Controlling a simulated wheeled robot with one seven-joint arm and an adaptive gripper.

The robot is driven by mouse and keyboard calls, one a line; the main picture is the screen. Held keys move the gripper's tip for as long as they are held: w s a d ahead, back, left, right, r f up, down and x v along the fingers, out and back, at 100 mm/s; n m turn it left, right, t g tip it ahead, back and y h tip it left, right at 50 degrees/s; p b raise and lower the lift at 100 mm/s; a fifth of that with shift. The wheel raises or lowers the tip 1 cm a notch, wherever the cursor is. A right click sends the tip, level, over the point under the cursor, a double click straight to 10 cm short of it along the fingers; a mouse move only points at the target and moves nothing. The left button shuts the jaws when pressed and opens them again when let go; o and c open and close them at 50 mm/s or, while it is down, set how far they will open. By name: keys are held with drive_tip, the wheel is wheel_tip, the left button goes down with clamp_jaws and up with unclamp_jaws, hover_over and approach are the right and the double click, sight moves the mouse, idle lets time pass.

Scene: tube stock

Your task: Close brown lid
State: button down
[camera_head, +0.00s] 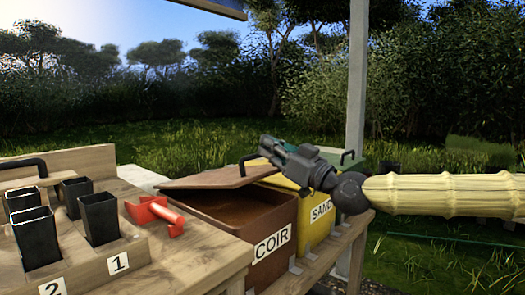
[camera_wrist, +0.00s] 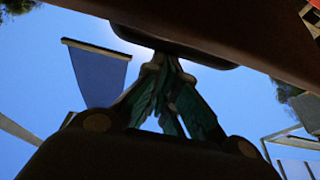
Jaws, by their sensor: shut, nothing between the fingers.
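The brown bin (camera_head: 230,215) labelled COIR stands on the wooden bench. Its brown lid (camera_head: 222,178) is partly raised, tilted over the opening, and dark brown contents show beneath. A dark brown surface, probably the lid (camera_wrist: 235,35), crosses the top.
A yellow bin (camera_head: 313,222) labelled SAND stands right of the brown bin, under my arm. A green lid with a handle (camera_head: 343,160) shows behind. A wooden rack with black pots (camera_head: 98,218) and a red tool (camera_head: 155,213) are on the left. A post (camera_head: 356,90) rises behind.

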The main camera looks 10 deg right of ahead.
sight(275, 171)
drive_tip(key=shift+t+y, duration=0.5)
drive_tip(key=f+b, duration=0.1)
drive_tip(key=f, duration=0.1)
drive_tip(key=s+f+b, duration=0.1)
drive_tip(key=b, duration=0.1)
drive_tip(key=d+f+b, duration=0.1)
drive_tip(key=f, duration=0.1)
drive_tip(key=shift+s+d+f, duration=0.1)
drive_tip(key=shift+s+f, duration=0.1)
drive_tip(key=shift+f, duration=0.1)
drive_tip(key=shift+s+d+f+b, duration=0.1)
drive_tip(key=shift+s+f+b, duration=0.1)
drive_tip(key=shift+f+b, duration=0.7)
drive_tip(key=shift+s+d+f+b, duration=0.1)
drive_tip(key=shift+s+f+b, duration=0.05)
drive_tip(key=shift+f+b, duration=0.65)
